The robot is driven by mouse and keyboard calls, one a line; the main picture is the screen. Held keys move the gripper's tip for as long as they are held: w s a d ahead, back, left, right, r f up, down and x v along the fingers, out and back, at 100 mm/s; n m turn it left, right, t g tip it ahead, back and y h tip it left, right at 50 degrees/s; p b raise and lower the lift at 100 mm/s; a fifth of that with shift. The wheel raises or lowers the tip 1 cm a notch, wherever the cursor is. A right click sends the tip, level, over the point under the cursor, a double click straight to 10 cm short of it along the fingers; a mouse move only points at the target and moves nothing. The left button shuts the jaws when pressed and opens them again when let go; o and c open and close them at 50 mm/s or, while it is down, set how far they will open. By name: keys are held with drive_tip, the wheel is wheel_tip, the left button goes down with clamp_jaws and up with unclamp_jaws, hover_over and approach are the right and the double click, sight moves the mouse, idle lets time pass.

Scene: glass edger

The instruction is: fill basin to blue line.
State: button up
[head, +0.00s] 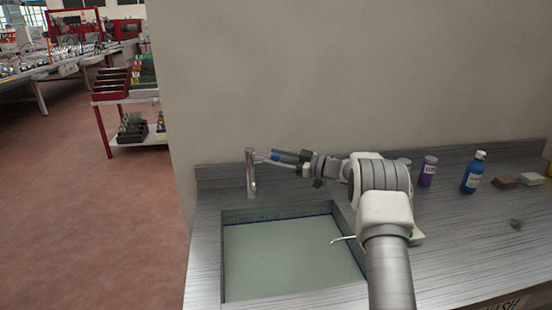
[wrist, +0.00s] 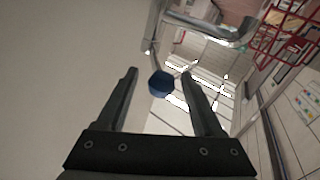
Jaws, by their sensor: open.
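The basin (head: 213,270) is sunk in the metal counter and holds pale greenish water (head: 290,262). A thin dark blue line (head: 285,221) runs along its back wall, very close to the water surface; I cannot tell whether they meet. The metal faucet (head: 251,176) stands at the basin's back left, and its bent pipe shows in the wrist view (wrist: 212,32). My gripper (head: 272,158) is beside the faucet top. In the wrist view my gripper (wrist: 160,74) is open, with a round blue knob (wrist: 161,84) between the fingers in the picture; contact is unclear.
A purple bottle (head: 428,171), a blue bottle (head: 473,172), a brown block (head: 506,182) and a pale block (head: 532,179) stand along the counter's back right. The wall (head: 350,80) rises close behind my arm. The front right counter is mostly clear.

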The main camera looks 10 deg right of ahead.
drive_tip(key=v, duration=1.7)
drive_tip(key=shift+d, duration=0.25)
drive_tip(key=shift+s, duration=0.1)
